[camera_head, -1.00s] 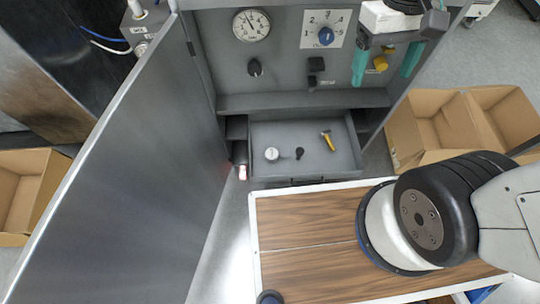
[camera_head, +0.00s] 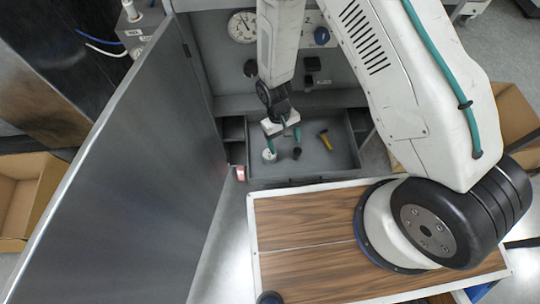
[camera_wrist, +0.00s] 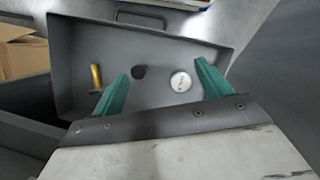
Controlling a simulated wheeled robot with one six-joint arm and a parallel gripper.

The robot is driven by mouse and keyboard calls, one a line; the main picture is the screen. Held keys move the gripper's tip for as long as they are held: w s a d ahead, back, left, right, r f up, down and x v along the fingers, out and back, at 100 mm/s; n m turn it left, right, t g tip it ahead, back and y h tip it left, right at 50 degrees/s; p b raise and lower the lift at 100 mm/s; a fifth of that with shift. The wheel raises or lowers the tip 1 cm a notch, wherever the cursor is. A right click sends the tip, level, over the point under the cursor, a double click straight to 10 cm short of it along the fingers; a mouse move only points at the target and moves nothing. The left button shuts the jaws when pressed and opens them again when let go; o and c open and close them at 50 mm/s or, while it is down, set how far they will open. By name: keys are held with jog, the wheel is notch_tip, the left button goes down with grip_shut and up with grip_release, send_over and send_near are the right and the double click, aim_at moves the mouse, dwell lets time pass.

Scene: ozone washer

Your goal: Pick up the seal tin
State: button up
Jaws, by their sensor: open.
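The seal tin appears to be the small round tin with a pale lid (camera_head: 269,156), lying in the open grey drawer (camera_head: 335,163). It also shows in the wrist view (camera_wrist: 180,82). My gripper (camera_head: 283,134) is open and empty, with teal fingers over the left part of the drawer. In the wrist view, the tin appears between the fingertips (camera_wrist: 162,74), closer to the right one. The fingers look apart from the tin, above it; the exact height is hard to tell.
A small black knob-like piece (camera_head: 297,152) lies just right of the tin, and a yellow-handled tool (camera_head: 325,140) lies farther right. Drawer walls surround them. The open metal door (camera_head: 140,170) stands at left; a wood-topped surface (camera_head: 305,215) lies in front.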

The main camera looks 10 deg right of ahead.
jog(key=t, duration=0.1)
send_over(269, 154)
jog(key=s+d, duration=0.3)
jog(key=s, duration=0.1)
notch_tip(269, 154, down, 8)
jog(key=w+f, duration=0.1)
jog(key=w+a+t+y, duration=0.1)
jog(key=w, duration=0.1)
jog(key=w+a+f+t, duration=0.1)
jog(key=shift+w+a+f+y, duration=0.15)
jog(key=shift+w+f+y, duration=0.05)
jog(key=shift+f+y, duration=0.15)
jog(key=f, duration=0.7)
jog(key=shift+s+a+f, duration=0.15)
jog(key=shift+a+f, duration=0.05)
jog(key=shift+a, duration=0.05)
jog(key=c, duration=1.1)
